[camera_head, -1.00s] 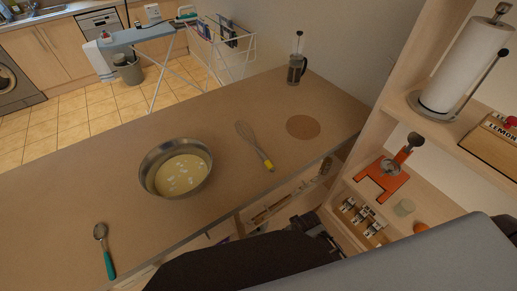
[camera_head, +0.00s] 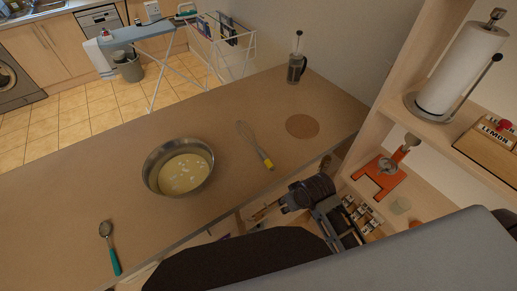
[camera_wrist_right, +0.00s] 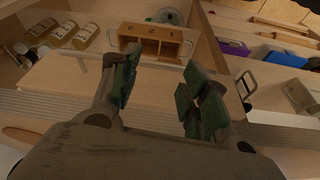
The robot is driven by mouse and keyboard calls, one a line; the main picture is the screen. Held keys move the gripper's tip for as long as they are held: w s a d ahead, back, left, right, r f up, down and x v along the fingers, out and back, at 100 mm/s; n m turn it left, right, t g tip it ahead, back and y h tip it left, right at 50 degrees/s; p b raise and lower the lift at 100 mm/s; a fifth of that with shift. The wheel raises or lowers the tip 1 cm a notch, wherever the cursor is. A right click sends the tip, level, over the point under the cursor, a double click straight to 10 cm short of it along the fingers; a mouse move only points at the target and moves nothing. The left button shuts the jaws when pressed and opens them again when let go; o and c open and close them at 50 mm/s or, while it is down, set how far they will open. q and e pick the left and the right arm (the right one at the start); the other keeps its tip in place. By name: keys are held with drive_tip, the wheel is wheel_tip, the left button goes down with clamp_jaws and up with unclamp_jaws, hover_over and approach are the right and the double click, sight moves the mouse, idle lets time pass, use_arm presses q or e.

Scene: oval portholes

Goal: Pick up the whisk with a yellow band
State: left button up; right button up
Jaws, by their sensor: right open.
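The whisk (camera_head: 253,143) lies on the brown counter (camera_head: 100,160), its wire end toward the back and its handle with the yellow band (camera_head: 268,163) toward the front edge. It is not seen in the right wrist view. My right gripper (camera_head: 288,203) is just beyond the counter's front edge, to the right of and nearer than the whisk, apart from it. In the right wrist view the jaws (camera_wrist_right: 160,95) are spread and empty, facing shelves and drawers. My left gripper is not in view.
A metal bowl (camera_head: 150,163) with pale batter stands left of the whisk. A round cork mat (camera_head: 302,126) and a French press (camera_head: 297,66) are to the right and back. A spoon (camera_head: 113,258) lies front left. A shelf unit (camera_head: 395,133) rises on the right.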

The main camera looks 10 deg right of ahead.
drive_tip(key=w+a+r+n+y, duration=0.1)
drive_tip(key=w+a+r, duration=0.1)
drive_tip(key=a+r, duration=0.1)
drive_tip(key=w+a+r, duration=0.3)
drive_tip(key=a, duration=0.2)
drive_tip(key=w+a+r+n+y, duration=0.1)
drive_tip(key=w+a+r, duration=0.1)
drive_tip(key=a+r, duration=0.1)
drive_tip(key=shift+w+a+r+n+g+y, duration=0.2)
drive_tip(key=shift+a+r+n+g+y, duration=0.1)
drive_tip(key=shift+a+g, duration=0.15)
drive_tip(key=shift+w+a+r+g, duration=0.25)
drive_tip(key=shift+w+a+r, duration=0.3)
drive_tip(key=shift+w, duration=0.25)
drive_tip(key=shift+w+a+r+n, duration=0.1)
drive_tip(key=shift+w+r+n, duration=0.2)
drive_tip(key=shift+w, duration=0.2)
drive_tip(key=w+d+r+m+g+h, duration=0.2)
drive_tip(key=w+d+r+h, duration=0.1)
drive_tip(key=w+d+r, duration=0.5)
drive_tip(key=shift+d, duration=0.3)
drive_tip(key=shift+f, duration=0.1)
